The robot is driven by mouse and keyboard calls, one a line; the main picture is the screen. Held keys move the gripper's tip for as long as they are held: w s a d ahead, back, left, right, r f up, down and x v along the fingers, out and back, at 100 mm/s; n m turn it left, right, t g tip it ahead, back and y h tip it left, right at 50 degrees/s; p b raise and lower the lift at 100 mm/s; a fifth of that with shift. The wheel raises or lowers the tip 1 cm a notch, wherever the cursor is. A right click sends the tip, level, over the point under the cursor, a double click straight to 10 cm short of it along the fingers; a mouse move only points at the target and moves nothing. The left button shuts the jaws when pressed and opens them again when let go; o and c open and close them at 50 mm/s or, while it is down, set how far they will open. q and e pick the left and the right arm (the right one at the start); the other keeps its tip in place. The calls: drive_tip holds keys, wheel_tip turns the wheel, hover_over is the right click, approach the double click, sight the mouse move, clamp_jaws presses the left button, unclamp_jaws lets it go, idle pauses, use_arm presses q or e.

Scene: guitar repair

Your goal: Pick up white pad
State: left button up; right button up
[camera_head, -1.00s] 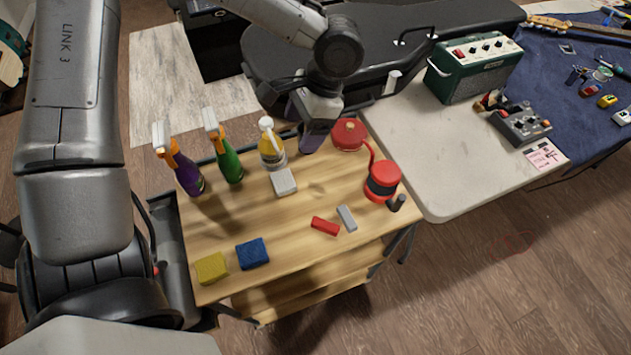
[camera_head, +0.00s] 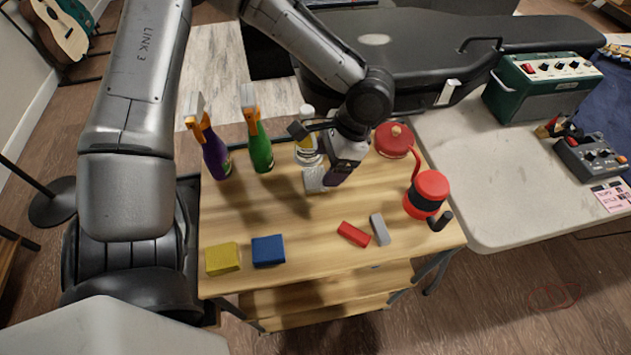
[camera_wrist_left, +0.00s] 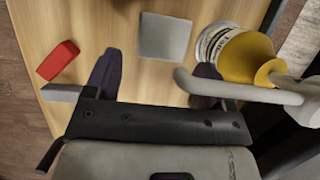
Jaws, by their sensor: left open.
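The white pad (camera_head: 314,180) is a small pale block on the wooden cart top, in front of the white spray bottle and partly hidden by my left gripper in the head view. In the left wrist view the pad (camera_wrist_left: 165,38) shows as a light grey-white square ahead of the fingertips and between their lines. My left gripper (camera_head: 338,177) is open and empty, close to the pad's right side in the head view. Its two dark fingers (camera_wrist_left: 155,75) show apart in the left wrist view. I cannot tell whether they touch the cart top. My right gripper is not in view.
The white bottle (camera_head: 308,150) stands close behind the pad, with green (camera_head: 260,150) and purple (camera_head: 216,158) bottles to its left. Red (camera_head: 353,234), grey (camera_head: 380,229), blue (camera_head: 268,250) and yellow (camera_head: 222,258) blocks lie nearer. A red-black item (camera_head: 426,195) stands right. The middle is clear.

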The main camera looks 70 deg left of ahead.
sight(315, 177)
use_arm(q)
drive_tip(key=shift+b+x, duration=2.1)
drive_tip(key=shift+x, duration=0.55)
drive_tip(key=shift+s+a+r, duration=0.1)
drive_tip(key=shift+s+a, duration=0.05)
drive_tip(key=shift+a, duration=0.05)
drive_tip(key=shift+c, duration=0.2)
drive_tip(key=c, duration=0.7)
drive_tip(key=shift+w+r+p, duration=0.3)
drive_tip(key=shift+r+p, duration=0.1)
drive_tip(key=shift+p, duration=0.05)
drive_tip(key=w+d+r+p, duration=0.3)
drive_tip(key=w+r+p, duration=0.3)
drive_tip(key=w, duration=0.7)
drive_tip(key=shift+r, duration=0.6)
drive_tip(key=shift+w, duration=0.1)
